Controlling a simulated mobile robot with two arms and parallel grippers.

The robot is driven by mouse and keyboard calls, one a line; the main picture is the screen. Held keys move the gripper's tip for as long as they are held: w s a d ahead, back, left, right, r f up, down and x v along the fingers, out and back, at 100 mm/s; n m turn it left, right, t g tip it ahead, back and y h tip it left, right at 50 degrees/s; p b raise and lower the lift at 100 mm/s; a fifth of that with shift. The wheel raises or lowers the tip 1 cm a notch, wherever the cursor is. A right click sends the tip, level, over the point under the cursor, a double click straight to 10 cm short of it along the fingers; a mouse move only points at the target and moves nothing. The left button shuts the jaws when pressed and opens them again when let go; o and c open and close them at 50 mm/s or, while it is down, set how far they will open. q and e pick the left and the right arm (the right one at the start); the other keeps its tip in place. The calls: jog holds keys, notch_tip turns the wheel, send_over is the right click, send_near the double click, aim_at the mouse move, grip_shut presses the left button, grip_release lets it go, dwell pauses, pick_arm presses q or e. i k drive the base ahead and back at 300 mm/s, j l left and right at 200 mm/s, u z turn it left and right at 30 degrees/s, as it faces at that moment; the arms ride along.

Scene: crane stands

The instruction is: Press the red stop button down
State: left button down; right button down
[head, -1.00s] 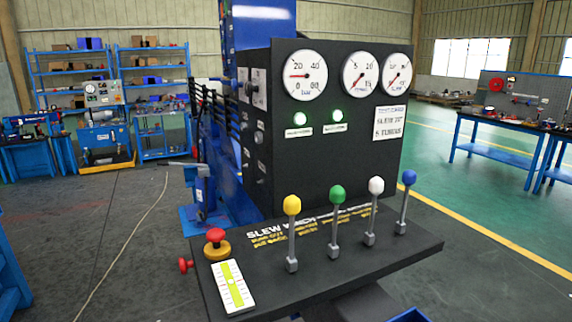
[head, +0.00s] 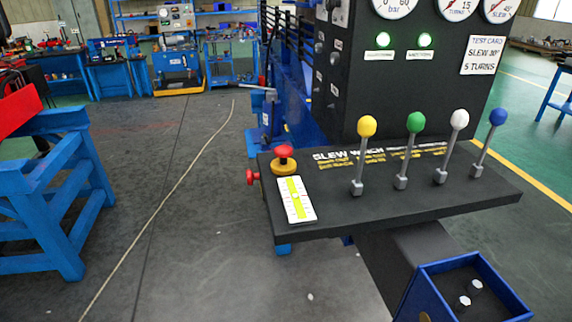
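The red stop button (head: 283,152) is a red mushroom head on a yellow round base (head: 285,167). It stands at the left back corner of the black control shelf (head: 400,205) in the head view. The head sits raised above its base. A second red knob (head: 252,177) sticks out from the shelf's left side. Neither of my grippers shows in the head view.
Levers with yellow (head: 367,127), green (head: 415,123), white (head: 459,119) and blue tops stand right of the button. A level gauge (head: 297,199) lies in front of it. A blue bin (head: 470,290) is at lower right, a blue stand (head: 50,200) at left.

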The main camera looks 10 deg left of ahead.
aim_at(284, 152)
jog(key=i+j+z, duration=0.15)
jog(key=z, duration=0.15)
jog(key=i+j+z, duration=0.1)
jog(key=j+z, duration=0.15)
jog(key=j, duration=0.15)
jog(key=i+j+z, duration=0.15)
jog(key=j+z, duration=0.15)
